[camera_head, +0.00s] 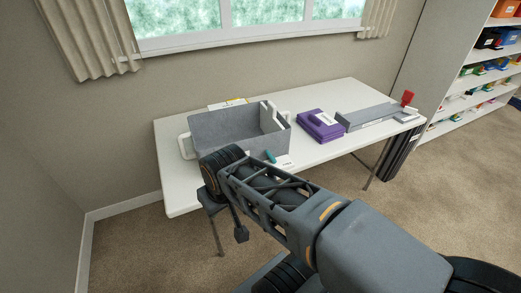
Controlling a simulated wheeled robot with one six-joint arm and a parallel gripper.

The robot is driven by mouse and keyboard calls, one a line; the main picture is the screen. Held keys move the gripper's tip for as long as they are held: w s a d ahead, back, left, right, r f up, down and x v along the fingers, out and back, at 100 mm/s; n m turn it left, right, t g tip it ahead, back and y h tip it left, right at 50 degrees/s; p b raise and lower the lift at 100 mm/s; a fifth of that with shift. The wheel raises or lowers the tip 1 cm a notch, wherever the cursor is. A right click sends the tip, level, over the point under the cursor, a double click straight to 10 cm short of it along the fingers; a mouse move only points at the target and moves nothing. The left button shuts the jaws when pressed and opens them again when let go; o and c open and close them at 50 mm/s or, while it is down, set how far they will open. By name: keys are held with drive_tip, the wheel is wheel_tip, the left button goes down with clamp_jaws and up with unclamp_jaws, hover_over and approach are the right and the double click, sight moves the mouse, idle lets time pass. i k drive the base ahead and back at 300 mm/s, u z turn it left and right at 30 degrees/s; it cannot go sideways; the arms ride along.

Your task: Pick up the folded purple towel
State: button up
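A folded purple towel (312,129) lies flat on the white table, right of the grey bin. A small white label or card rests on its top. My arm reaches from the lower right up to the table's front left, with its dark joint in front of the bin. I cannot make out my gripper's fingers; that end of the arm is not clearly visible. Nothing is seen touching the towel.
The white table (187,194) stands below the window. A grey bin (207,126) with white handles is left of the towel. A long grey tray (366,118) and a red item (407,97) lie to its right. A teal item (270,157) is near the front edge. Shelves (470,80) stand right.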

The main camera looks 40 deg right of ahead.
sight(323, 128)
drive_tip(key=z, duration=1.75)
